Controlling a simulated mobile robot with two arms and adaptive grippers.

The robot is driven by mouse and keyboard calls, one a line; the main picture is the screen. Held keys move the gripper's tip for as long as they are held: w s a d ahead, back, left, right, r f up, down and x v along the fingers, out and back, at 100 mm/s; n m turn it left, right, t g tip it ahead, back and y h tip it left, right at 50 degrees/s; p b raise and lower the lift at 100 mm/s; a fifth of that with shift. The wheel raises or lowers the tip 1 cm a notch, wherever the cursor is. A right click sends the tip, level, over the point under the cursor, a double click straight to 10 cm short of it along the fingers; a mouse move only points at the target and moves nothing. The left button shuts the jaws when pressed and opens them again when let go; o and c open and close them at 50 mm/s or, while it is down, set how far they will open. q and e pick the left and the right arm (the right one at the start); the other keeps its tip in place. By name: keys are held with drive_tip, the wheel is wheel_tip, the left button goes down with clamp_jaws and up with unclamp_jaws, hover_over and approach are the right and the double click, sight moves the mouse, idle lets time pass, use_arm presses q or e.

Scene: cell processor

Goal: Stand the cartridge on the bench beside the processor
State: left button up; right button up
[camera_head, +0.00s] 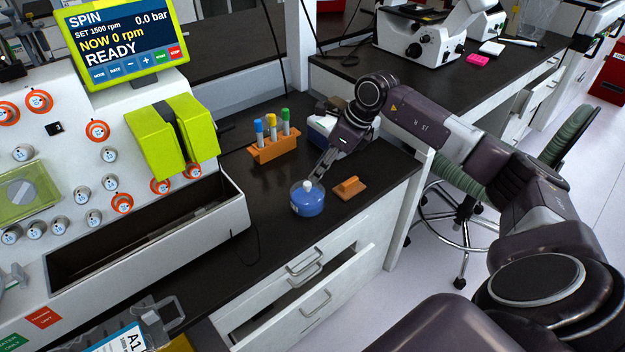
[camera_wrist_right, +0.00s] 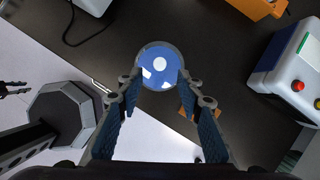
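The cartridge (camera_head: 308,203) is a round blue tub with a white knob on top. It stands upright on the dark bench, to the right of the processor (camera_head: 120,160). My right gripper (camera_head: 317,176) points down at its top from the upper right. In the right wrist view the cartridge (camera_wrist_right: 160,60) shows as a blue disc with white patches. The fingers of my right gripper (camera_wrist_right: 159,80) are spread apart, with their tips near the disc's sides. I cannot tell if they touch it.
An orange rack (camera_head: 276,150) with capped tubes stands behind the cartridge. A small orange block (camera_head: 349,188) lies just right of it. A white box (camera_head: 322,125) stands behind my right gripper. The processor's open trough (camera_head: 150,238) is on the left. A drawer (camera_head: 310,300) below stands open.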

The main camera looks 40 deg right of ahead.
drive_tip(key=shift+v, duration=2.35)
drive_tip(key=shift+a, duration=0.1)
